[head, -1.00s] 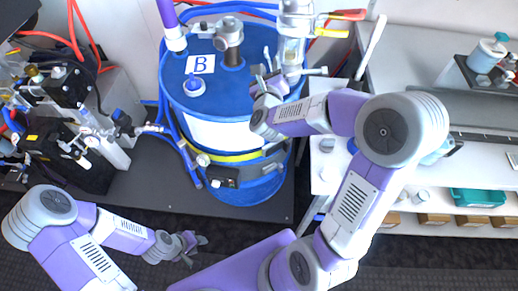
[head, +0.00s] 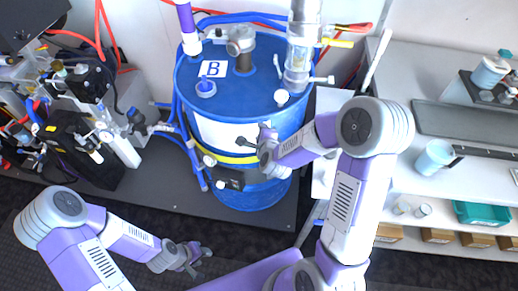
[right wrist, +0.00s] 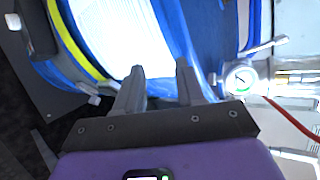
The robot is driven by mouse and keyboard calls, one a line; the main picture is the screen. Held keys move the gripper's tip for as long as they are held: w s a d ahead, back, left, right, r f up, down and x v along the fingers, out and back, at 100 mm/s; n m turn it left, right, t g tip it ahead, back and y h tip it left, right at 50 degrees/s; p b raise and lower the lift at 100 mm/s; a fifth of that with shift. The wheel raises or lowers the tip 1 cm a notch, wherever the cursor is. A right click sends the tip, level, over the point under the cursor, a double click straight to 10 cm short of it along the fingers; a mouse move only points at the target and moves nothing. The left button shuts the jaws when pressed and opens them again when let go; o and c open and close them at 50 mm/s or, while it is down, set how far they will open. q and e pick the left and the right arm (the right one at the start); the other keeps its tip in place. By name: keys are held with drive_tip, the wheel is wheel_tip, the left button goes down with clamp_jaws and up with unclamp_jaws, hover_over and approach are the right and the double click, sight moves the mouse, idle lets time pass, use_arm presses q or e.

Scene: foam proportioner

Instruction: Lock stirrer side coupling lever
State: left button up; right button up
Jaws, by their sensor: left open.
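The stirrer (head: 301,50) is a metal and clear column on top of the blue drum (head: 225,98). A pale lever (head: 321,80) sticks out to the right at its foot, and a round pale knob or gauge (head: 282,97) sits in front. Which of these is the side coupling lever, I cannot tell. The right wrist view shows a round gauge (right wrist: 240,80) and a pale lever (right wrist: 264,47) right of my fingers. My right gripper (right wrist: 158,70) is open and empty, before the drum's upper side, below the stirrer's foot. My left gripper (head: 203,258) is open and empty, low over the floor.
A white label (head: 226,132) and a yellow band (head: 228,158) are on the drum. Blue hoses run down its left side. Pump equipment (head: 85,130) stands at left. A shelf unit at right holds a light blue mug (head: 435,157) and a teal bin (head: 488,213).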

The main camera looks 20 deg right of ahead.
drive_tip(key=shift+s+a+f+n+g+y, duration=0.15)
drive_tip(key=shift+s+a+f+n+g, duration=0.2)
drive_tip(key=shift+f, duration=0.5)
drive_tip(key=shift+s+a+f+n+g+y, duration=0.1)
drive_tip(key=shift+s+a+f+n+y, duration=0.15)
drive_tip(key=shift+f+n, duration=0.45)
drive_tip(key=shift+s+a+f+n+g+y, duration=0.15)
drive_tip(key=shift+a+f+n, duration=0.25)
drive_tip(key=shift+f, duration=0.55)
drive_tip(key=s+a+f+n+g+y, duration=0.2)
drive_tip(key=s+a+f+n+g, duration=0.3)
drive_tip(key=s+f+n, duration=0.3)
drive_tip(key=s+a+f+n+g+y, duration=0.3)
drive_tip(key=s+a+f+n+g, duration=0.2)
drive_tip(key=s+f+n, duration=0.4)
drive_tip(key=s+a+f, duration=0.1)
drive_tip(key=s+f, duration=0.1)
drive_tip(key=s, duration=0.3)
drive_tip(key=shift+s+f, duration=0.35)
drive_tip(key=shift+s, duration=0.05)
